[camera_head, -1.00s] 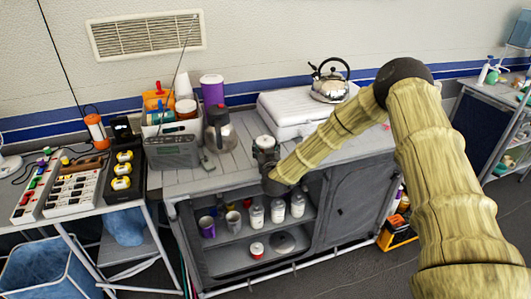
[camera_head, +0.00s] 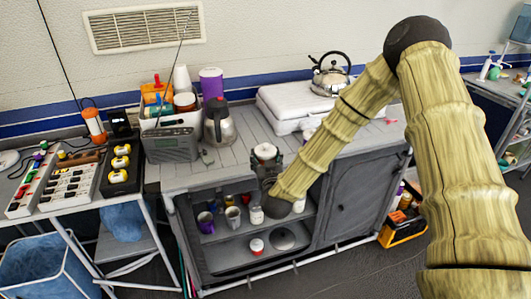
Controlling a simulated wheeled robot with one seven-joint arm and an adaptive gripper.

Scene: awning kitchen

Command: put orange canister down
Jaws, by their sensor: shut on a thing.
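My gripper (camera_head: 266,162) is shut on a canister with a pale lid (camera_head: 265,150). The gripper is at the front part of the grey cabinet top (camera_head: 225,173), near its front edge. My fingers and wrist hide most of the canister's body, so its colour is hard to tell. It looks upright. I cannot tell whether its base touches the cabinet top. Another orange and white container (camera_head: 95,125) stands on the left table, away from my gripper.
A coffee pot (camera_head: 218,127), a grey radio (camera_head: 170,146) and a purple cup (camera_head: 211,85) stand left on the cabinet. A kettle (camera_head: 330,80) sits on a white case (camera_head: 290,112) at the back right. Open shelves below hold cups and bottles. Some bare top lies around the gripper.

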